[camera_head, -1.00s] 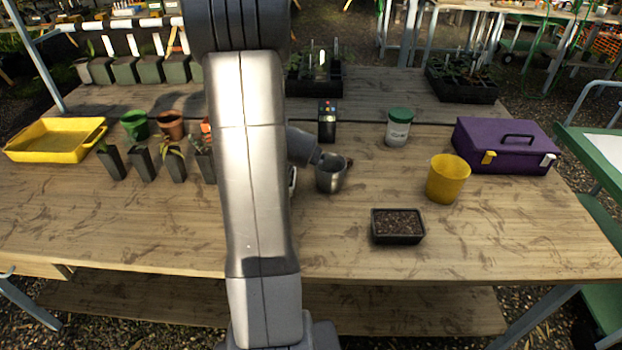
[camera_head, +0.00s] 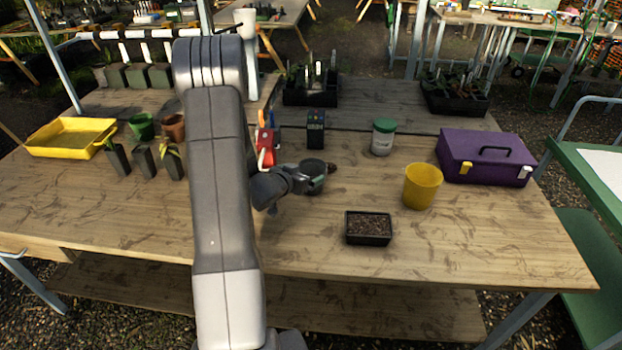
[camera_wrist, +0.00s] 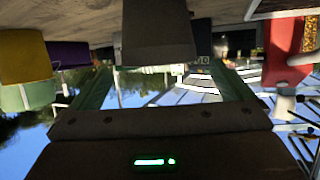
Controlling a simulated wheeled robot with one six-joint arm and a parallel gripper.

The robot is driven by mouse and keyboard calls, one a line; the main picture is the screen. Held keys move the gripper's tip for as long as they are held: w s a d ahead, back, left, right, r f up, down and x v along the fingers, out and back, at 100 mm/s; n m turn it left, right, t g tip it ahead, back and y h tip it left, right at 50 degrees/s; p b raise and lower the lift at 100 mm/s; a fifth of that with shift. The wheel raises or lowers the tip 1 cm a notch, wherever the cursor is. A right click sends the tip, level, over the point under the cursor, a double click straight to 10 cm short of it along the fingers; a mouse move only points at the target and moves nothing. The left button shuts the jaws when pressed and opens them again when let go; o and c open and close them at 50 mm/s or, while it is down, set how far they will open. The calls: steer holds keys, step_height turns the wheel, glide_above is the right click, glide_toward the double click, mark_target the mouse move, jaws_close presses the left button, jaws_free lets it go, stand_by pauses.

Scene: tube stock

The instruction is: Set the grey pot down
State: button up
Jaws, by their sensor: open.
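The grey pot (camera_head: 311,168) appears to stand upright on the wooden bench, right of my arm's end. In the wrist view, where the scene is upside down, the grey pot (camera_wrist: 156,32) shows at top centre, its base cut off by the frame edge. My gripper (camera_head: 321,179) is low beside the pot. In the wrist view my gripper (camera_wrist: 160,68) has its two green fingers wide apart, with the pot centred between their lines and visible gaps on both sides. Exact contact between pot and bench is hidden.
A yellow pot (camera_head: 422,188) and a black soil tray (camera_head: 368,228) stand to the right. A dark box (camera_head: 316,128) and a red tool (camera_head: 266,148) are close behind. A green-lidded tub (camera_head: 383,137) and purple toolbox (camera_head: 486,157) stand farther right. The front bench is clear.

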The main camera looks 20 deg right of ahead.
mark_target(318, 166)
steer(key=shift+p+x, duration=1)
steer(key=shift+x, duration=2.5)
steer(key=shift+s, duration=0.1)
steer(key=c, duration=0.9)
steer(key=shift+o, duration=0.2)
